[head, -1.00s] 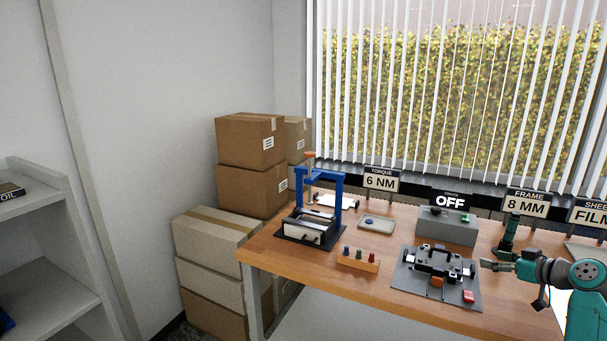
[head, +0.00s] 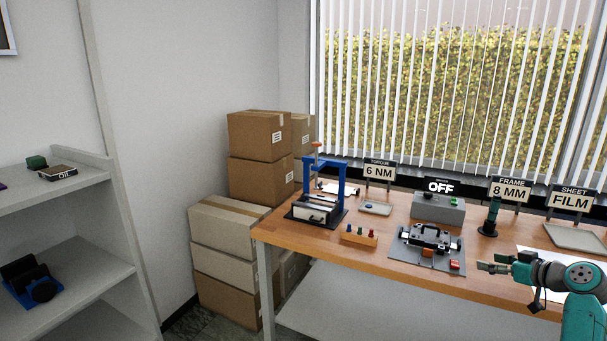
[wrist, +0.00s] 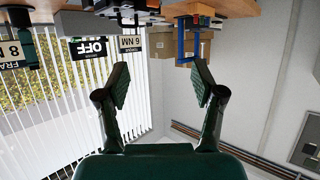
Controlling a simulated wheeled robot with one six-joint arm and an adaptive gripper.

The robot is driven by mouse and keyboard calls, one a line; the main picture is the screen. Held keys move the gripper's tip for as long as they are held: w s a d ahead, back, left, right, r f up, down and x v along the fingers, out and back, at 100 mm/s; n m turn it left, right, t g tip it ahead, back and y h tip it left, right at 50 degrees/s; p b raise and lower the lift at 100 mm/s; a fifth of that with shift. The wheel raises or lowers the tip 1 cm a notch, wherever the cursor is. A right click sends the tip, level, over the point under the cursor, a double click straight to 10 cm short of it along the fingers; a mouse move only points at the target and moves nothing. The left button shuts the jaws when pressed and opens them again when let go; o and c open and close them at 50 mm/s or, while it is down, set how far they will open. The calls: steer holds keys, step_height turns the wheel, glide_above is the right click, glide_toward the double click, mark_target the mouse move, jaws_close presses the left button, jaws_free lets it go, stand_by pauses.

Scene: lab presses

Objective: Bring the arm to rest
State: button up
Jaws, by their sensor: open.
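My gripper (head: 500,264) is at the lower right of the head view, in front of the bench's right part. It is open and empty, its fingers pointing left. In the wrist view my gripper (wrist: 163,92) shows two spread fingers with nothing between them; that view is upside down. The wooden bench (head: 375,245) lies beyond and to the left of the gripper. The blue press (head: 320,190) and the grey plate with a black fixture (head: 400,250) stand on it. The gripper looks clear of them.
Stacked cardboard boxes (head: 232,235) stand left of the bench. The grey OFF unit (head: 438,208), a dark green tool (head: 490,218) and a tray (head: 575,238) stand along the back.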

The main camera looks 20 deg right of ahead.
steer(key=w+a+f+m+h, duration=0.1)
steer(key=w+a+f+m, duration=0.15)
steer(key=a+f, duration=1.45)
steer(key=s+a+f+m+g+h, duration=0.1)
steer(key=s+a+f, duration=0.45)
steer(key=a, duration=0.45)
steer(key=s+a+f, duration=0.4)
steer(key=a+f, duration=0.2)
steer(key=a, duration=0.3)
steer(key=s+a+r, duration=0.1)
steer(key=s+a, duration=1.3)
steer(key=s, duration=0.2)
steer(key=s+a+r+n+t+y, duration=0.2)
steer(key=s+a+r+n, duration=0.2)
steer(key=s+r, duration=1)
steer(key=s+a, duration=0.1)
steer(key=a, duration=0.2)
steer(key=shift+s+r, duration=0.2)
steer(key=shift+r, duration=0.1)
